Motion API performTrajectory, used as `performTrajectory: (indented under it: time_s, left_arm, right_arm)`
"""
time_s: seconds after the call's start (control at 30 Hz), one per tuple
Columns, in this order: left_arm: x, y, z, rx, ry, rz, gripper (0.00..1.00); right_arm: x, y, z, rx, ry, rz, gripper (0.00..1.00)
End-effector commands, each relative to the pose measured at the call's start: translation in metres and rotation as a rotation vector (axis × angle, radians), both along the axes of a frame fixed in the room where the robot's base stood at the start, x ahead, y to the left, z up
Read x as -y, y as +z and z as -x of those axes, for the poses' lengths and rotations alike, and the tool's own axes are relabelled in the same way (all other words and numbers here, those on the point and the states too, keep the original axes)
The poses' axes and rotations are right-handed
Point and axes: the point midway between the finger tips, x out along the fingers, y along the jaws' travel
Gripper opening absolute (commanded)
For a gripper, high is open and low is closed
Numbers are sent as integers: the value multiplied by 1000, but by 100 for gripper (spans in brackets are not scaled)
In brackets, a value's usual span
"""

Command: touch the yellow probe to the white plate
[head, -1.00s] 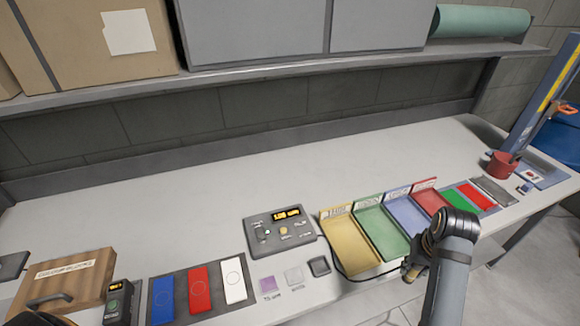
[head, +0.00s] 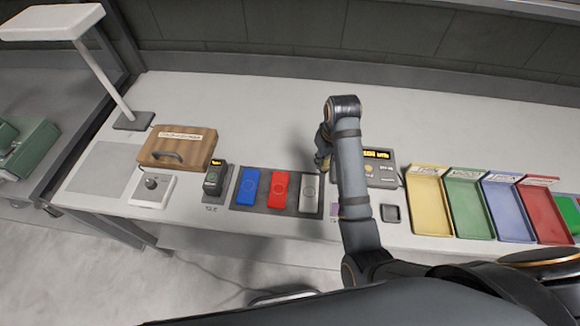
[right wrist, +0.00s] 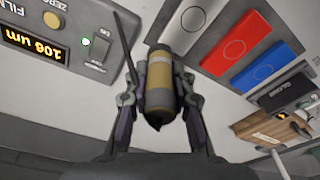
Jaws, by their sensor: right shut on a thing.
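The yellow probe (right wrist: 161,82) is a tan-yellow cylinder with a grey band and dark end. In the right wrist view my right gripper (right wrist: 158,85) is shut around it. In the head view my right gripper (head: 322,152) is above the bench, just behind the white plate (head: 308,193). The white plate, with a circle on it, also shows in the right wrist view (right wrist: 207,10). The probe's far end overlaps the plate's edge there; I cannot tell whether they touch. My left gripper is not in view.
Red (head: 279,190) and blue (head: 249,187) plates lie left of the white one on a dark mat. The meter (right wrist: 50,35) reads 106 um. Coloured trays (head: 428,200) stand at the right. A wooden box (head: 178,147) is at the left.

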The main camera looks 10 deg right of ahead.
Motion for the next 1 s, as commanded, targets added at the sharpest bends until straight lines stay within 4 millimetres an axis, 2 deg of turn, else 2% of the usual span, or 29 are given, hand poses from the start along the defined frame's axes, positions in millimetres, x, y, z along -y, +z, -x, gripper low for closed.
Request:
performTrajectory:
  time_s: [0.03,0.1,0.2,0.33,0.5,0.77,1.0]
  left_arm:
    - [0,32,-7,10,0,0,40]
    - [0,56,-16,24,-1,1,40]
    - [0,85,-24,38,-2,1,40]
    - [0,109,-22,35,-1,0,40]
    - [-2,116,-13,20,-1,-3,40]
    - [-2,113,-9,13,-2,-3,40]
    - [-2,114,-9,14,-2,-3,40]
  right_arm:
    - [-6,16,3,-13,128,1,0]
    - [-15,16,7,-24,351,1,0]
    - [-28,13,15,-25,658,-5,0]
    - [-41,5,25,-11,966,-17,0]
    - [-49,-4,32,7,1155,-23,0]
    - [-50,-15,33,8,1171,-23,0]
    - [-50,-43,32,8,1170,-23,0]
